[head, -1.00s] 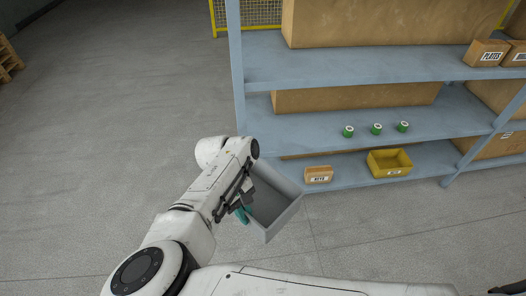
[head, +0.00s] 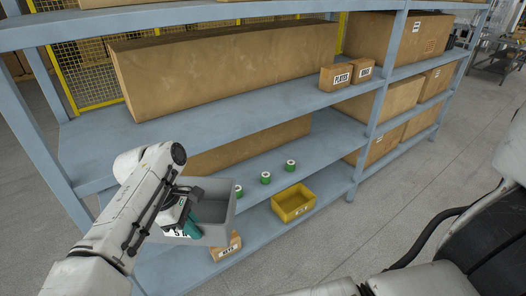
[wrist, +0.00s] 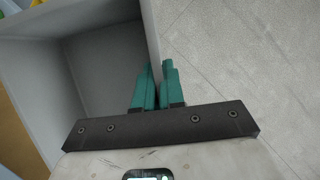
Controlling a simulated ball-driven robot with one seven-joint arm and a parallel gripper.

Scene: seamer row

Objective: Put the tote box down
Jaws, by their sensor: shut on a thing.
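The grey tote box (head: 220,226) is held in front of the blue shelf rack in the head view, overlapping the middle and lower shelves in the picture. My gripper (head: 192,222) is shut on one wall of it. In the wrist view the teal fingers of my gripper (wrist: 158,84) pinch the wall of the tote box (wrist: 100,62), one finger inside and one outside. The part of the tote interior that shows is empty. A label on its near side is partly covered by my gripper. I cannot tell whether the tote touches a shelf.
The lower shelf (head: 270,228) holds a yellow bin (head: 294,204) and a small labelled carton (head: 226,247). Several green-and-white rolls (head: 265,178) stand on the middle shelf (head: 315,162). Shelf posts (head: 380,95) stand at the sides. Floor (head: 440,165) is clear at right.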

